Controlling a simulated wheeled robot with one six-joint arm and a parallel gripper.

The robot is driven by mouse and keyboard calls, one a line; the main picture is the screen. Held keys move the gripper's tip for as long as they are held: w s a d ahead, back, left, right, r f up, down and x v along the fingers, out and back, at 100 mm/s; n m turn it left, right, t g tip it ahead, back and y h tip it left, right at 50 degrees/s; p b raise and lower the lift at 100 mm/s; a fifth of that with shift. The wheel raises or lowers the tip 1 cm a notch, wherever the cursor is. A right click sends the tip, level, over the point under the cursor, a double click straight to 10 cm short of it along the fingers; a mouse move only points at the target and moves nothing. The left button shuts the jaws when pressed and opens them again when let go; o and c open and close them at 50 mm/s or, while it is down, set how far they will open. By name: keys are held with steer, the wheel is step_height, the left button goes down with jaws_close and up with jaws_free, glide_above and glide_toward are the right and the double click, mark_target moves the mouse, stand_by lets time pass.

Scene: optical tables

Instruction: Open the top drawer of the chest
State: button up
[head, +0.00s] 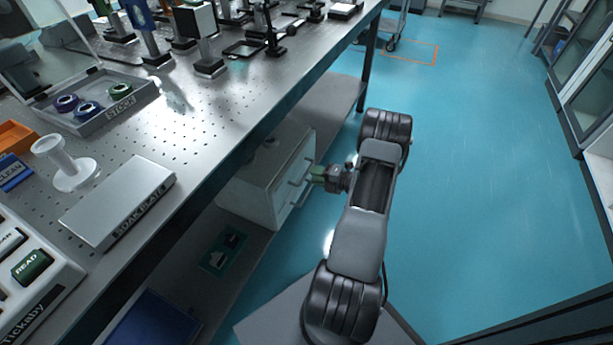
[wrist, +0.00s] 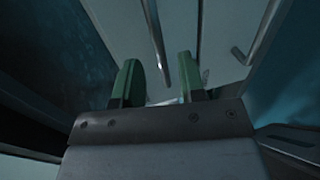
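The white chest (head: 250,187) stands on the shelf under the table, its drawer front facing right toward the aisle. Its drawers look closed. My gripper (head: 316,174) is at the chest's front, close to the upper bar handle. In the wrist view my gripper's two green fingers (wrist: 160,82) are apart. A metal bar handle (wrist: 157,50) runs between them in the picture, with a gap to each finger. I cannot tell whether the fingertips reach past the bar. A second bar handle (wrist: 258,38) shows farther right on the pale front.
The perforated metal tabletop (head: 190,125) overhangs the chest. It carries a grey tray (head: 105,120), a soak plate (head: 120,200) and several optics mounts. A small dark green mat (head: 222,255) lies on the lower shelf. The blue floor (head: 470,180) to the right is clear.

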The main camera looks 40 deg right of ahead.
mark_target(306, 173)
steer(key=shift+b+x, duration=0.5)
steer(key=shift+x, duration=1.7)
jaws_close()
